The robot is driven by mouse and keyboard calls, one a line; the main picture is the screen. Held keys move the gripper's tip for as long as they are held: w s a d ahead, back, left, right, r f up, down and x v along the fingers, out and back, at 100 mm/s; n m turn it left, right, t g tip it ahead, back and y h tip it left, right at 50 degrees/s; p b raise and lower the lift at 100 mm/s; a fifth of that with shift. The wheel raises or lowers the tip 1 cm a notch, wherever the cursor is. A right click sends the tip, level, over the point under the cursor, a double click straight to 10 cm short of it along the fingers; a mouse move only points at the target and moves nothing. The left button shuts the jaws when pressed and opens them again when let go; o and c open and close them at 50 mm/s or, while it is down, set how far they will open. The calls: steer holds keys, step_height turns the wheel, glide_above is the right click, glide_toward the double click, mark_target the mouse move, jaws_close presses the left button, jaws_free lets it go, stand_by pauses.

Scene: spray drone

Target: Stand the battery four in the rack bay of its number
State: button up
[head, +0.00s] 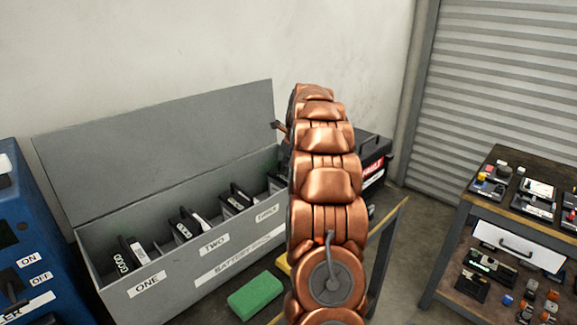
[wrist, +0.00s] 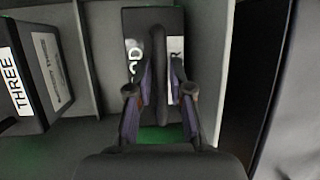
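In the wrist view, battery four (wrist: 132,22) is a black block with a dark handle (wrist: 158,75) and white labels. "OD" shows on the left one and "R" on the right one; the rest is covered. It sits between grey walls in the bay to the right of the battery marked THREE (wrist: 17,75). My gripper (wrist: 162,72) is over it, one finger on each side of the handle. A narrow gap shows beside the right finger. In the head view my arm hides this bay and gripper. The grey battery rack (head: 240,258) has bays marked ONE, TWO and THREE.
Batteries stand in the first three bays, such as the one in bay ONE (head: 128,254). A green block (head: 256,296) lies in front of the rack. A blue machine (head: 35,245) stands left, and a table with tools (head: 522,160) stands right.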

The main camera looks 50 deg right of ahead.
steer(key=shift+o, duration=1.1)
steer(key=shift+f, duration=0.1)
steer(key=b+v, duration=0.1)
steer(key=v, duration=1.1)
steer(key=shift+b, duration=0.4)
steer(key=s+a+f+n+g+y, duration=0.1)
steer(key=s+a+f+n, duration=0.15)
steer(key=a+n, duration=0.9)
steer(key=s+a+f+n+g+y, duration=0.1)
steer(key=s+a+n, duration=0.35)
steer(key=a, duration=1.35)
steer(key=s+a+f+n+g, duration=0.1)
steer(key=s+a+f+n, duration=0.2)
steer(key=s, duration=0.6)
steer(key=s+a+f+n+g, duration=0.1)
steer(key=s+a+f+n, duration=0.3)
steer(key=s+a+n, duration=0.3)
steer(key=s+a+f+n+g, duration=0.2)
steer(key=s+a+f+n, duration=0.2)
steer(key=s+n, duration=0.6)
steer(key=shift+s+a, duration=0.65)
steer(key=shift+a, duration=0.25)
